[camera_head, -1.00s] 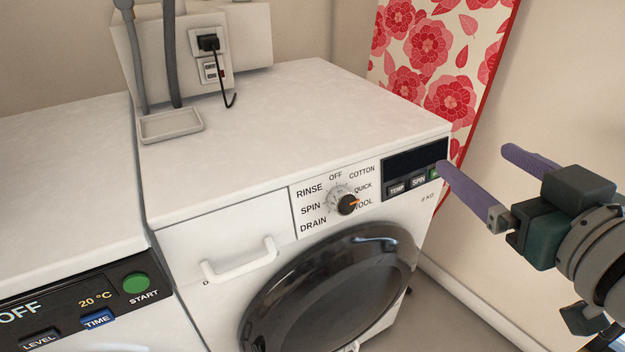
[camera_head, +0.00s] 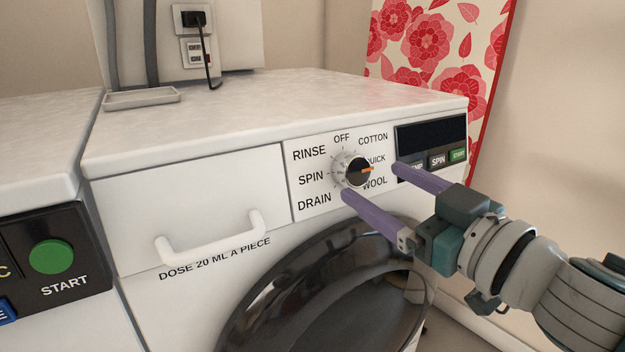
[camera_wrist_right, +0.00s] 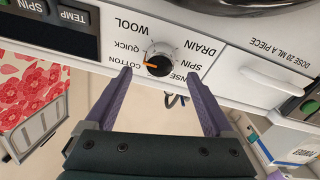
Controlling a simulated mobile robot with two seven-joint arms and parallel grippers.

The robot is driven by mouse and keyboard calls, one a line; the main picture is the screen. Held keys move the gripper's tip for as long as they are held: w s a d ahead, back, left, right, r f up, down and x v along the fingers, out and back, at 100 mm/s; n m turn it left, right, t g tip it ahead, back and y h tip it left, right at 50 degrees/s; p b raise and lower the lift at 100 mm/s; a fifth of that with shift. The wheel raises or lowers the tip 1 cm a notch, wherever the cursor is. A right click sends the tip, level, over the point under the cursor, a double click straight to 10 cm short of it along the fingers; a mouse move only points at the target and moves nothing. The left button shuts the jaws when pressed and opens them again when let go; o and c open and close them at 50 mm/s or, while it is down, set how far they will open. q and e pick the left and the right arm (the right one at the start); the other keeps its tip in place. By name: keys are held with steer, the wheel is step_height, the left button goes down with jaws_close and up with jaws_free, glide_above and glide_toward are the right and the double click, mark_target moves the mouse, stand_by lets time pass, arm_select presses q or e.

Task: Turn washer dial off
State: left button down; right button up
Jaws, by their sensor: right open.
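The washer (camera_head: 190,215) is white, with a control panel on its upper front. Its dial (camera_head: 357,171) is a round knob with a dark face, inside a printed ring with OFF at the top. The orange mark points right, toward the QUICK and WOOL side. The dial also shows upside down in the right wrist view (camera_wrist_right: 159,59). My right gripper (camera_head: 372,182) is open, its two purple fingers pointing at the dial from the lower right. In the right wrist view the fingertips (camera_wrist_right: 156,72) stand on either side of the dial; contact cannot be told. My left gripper is out of view.
A dark display (camera_head: 431,135) and small buttons sit right of the dial. A drawer handle (camera_head: 212,240) sticks out at the left, and the round door (camera_head: 320,300) is below. Another appliance with a green START button (camera_head: 50,257) stands left.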

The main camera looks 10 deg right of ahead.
mark_target(358, 172)
steer(key=shift+b+x, duration=0.45)
steer(key=shift+x, duration=1.7)
steer(key=shift+c, duration=0.3)
steer(key=c, duration=1.3)
